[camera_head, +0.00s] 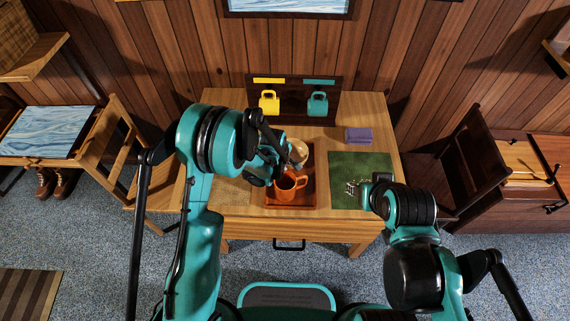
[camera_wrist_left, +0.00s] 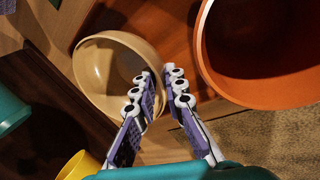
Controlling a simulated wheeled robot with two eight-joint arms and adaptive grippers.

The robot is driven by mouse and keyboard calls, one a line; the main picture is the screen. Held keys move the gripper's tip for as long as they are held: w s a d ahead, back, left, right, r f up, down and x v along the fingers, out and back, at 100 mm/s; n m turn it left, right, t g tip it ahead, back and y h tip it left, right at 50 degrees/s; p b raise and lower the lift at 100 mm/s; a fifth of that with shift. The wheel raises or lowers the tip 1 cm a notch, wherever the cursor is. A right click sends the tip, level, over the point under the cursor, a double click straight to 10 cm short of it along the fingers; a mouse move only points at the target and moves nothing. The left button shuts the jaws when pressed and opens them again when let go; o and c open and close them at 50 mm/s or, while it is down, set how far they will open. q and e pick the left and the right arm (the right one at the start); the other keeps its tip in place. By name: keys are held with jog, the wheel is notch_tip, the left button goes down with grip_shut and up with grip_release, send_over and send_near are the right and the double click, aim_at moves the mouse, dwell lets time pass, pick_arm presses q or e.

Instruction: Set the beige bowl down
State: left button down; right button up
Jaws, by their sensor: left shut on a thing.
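The beige bowl (camera_head: 299,149) is at the back of the reddish-brown tray (camera_head: 306,200) in the head view. In the left wrist view the bowl (camera_wrist_left: 103,68) opens toward the camera, looking tilted. My left gripper (camera_head: 280,163) is shut on the bowl's rim; its fingertips (camera_wrist_left: 161,82) sit on either side of the rim in the wrist view. I cannot tell whether the bowl touches the tray. My right gripper (camera_head: 355,188) is over the green mat, well away from the bowl, too small to read its jaws.
A yellow mug (camera_head: 269,102) and a teal mug (camera_head: 317,103) are at the rack behind. A purple cloth (camera_head: 358,134) lies behind the green mat (camera_head: 350,167). Bare table lies right of the bowl.

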pick_arm(q)
jog(key=c, duration=1.6)
grip_release()
